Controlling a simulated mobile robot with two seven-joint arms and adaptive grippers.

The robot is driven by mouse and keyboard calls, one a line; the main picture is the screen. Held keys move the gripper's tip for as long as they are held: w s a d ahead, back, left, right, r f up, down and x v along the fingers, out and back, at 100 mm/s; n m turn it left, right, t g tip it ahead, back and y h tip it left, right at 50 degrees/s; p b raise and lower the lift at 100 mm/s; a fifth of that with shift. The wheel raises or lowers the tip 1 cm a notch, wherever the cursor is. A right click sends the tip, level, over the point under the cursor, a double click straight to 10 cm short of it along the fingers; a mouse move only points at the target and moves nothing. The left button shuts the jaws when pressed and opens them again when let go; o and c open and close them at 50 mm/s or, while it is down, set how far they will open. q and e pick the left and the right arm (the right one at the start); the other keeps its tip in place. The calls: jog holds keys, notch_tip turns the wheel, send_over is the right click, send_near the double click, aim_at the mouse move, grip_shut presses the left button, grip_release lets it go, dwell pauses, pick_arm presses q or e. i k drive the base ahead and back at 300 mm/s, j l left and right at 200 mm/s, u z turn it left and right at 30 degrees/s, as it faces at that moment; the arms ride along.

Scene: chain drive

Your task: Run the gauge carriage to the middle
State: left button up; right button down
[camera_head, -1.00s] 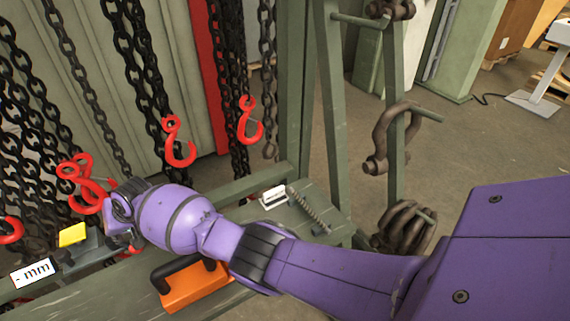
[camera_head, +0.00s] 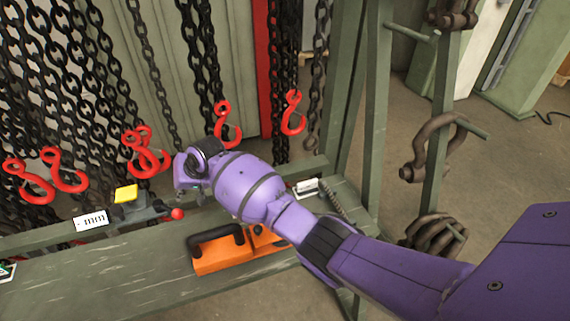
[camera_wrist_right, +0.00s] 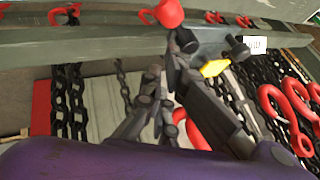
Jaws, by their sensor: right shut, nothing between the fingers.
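The gauge carriage (camera_head: 140,212) is a dark grey block with a yellow piece (camera_head: 126,193) on top and a red knob (camera_head: 177,214) on its right end. It sits on the green beam at left of centre in the head view. The red knob also shows in the right wrist view (camera_wrist_right: 168,13), with the yellow piece (camera_wrist_right: 215,68) beyond it. My right gripper (camera_wrist_right: 165,72) is shut and empty, just short of the knob. In the head view its wrist is right of and above the knob, and its fingers are mostly hidden. My left gripper is out of view.
Black chains with red hooks (camera_head: 228,124) hang behind the beam. A white label (camera_head: 91,221) is left of the carriage. An orange tool (camera_head: 235,255) with a black handle lies on the beam under my right arm. Large shackles (camera_head: 428,150) hang on the right post.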

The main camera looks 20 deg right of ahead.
aim_at(126, 213)
jog(key=k+j, duration=0.25)
jog(key=k, duration=0.2)
jog(key=k+j, duration=0.3)
jog(key=k, duration=0.2)
